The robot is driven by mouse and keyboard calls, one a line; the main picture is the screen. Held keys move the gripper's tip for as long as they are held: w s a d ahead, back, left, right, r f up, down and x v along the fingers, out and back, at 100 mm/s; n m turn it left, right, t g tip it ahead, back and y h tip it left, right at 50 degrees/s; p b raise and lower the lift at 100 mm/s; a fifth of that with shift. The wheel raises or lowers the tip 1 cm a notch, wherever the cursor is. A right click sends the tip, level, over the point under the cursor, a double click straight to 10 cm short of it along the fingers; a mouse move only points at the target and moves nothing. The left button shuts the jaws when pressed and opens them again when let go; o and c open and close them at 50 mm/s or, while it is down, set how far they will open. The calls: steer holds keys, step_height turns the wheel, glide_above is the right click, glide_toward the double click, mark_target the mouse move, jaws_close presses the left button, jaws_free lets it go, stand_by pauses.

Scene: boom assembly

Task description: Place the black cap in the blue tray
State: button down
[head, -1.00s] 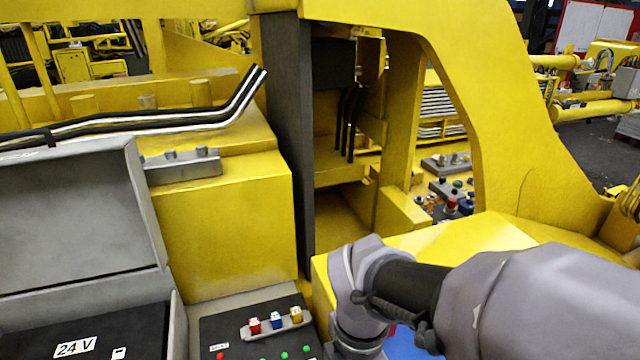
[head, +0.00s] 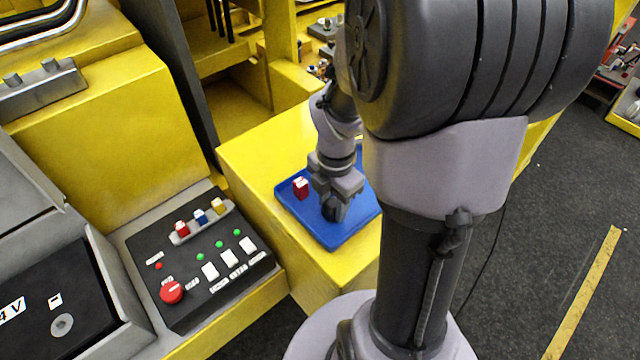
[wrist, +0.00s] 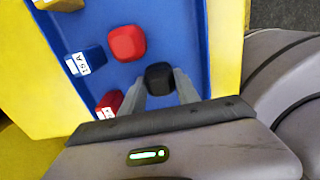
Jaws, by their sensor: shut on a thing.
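My gripper (head: 335,212) is over the blue tray (head: 333,240), pointing down, with its fingers low above the tray floor. In the wrist view the fingers are shut on the black cap (wrist: 159,78), which sits between the fingertips with the blue tray (wrist: 178,30) behind it. I cannot tell whether the cap touches the tray floor. In the head view the cap cannot be made out clearly at the dark fingertips.
In the tray, the wrist view shows a red cap (wrist: 127,43), a blue labelled block (wrist: 85,61) and a red labelled block (wrist: 109,103) close to the left finger. The tray lies on a yellow ledge (head: 262,150) beside a black control panel (head: 190,280).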

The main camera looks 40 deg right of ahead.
mark_target(333, 203)
steer(key=shift+s, duration=0.1)
steer(key=c, duration=1.3)
jaws_free()
steer(key=shift+f, duration=0.15)
steer(key=o, duration=0.4)
step_height(333, 203, up, 12)
steer(key=r+p, duration=0.1)
steer(key=p, duration=0.1)
steer(key=s+a+r+m+t, duration=0.2)
steer(key=a+m, duration=0.4)
steer(key=m, duration=0.1)
steer(key=s+a+r+m+t+y, duration=0.1)
steer(key=s+a+r+m+t, duration=0.1)
steer(key=a+m, duration=0.4)
steer(key=s+a+r+m+t+y, duration=0.1)
steer(key=s+a+m, duration=0.1)
steer(key=a+m, duration=0.4)
steer(key=shift+s+a+r+m+t, duration=0.1)
steer(key=shift+a+r+m+t, duration=0.1)
steer(key=shift+m, duration=0.85)
steer(key=shift+s+a+r+m+t, duration=0.1)
steer(key=shift+r+m+t, duration=0.1)
steer(key=shift+m, duration=0.85)
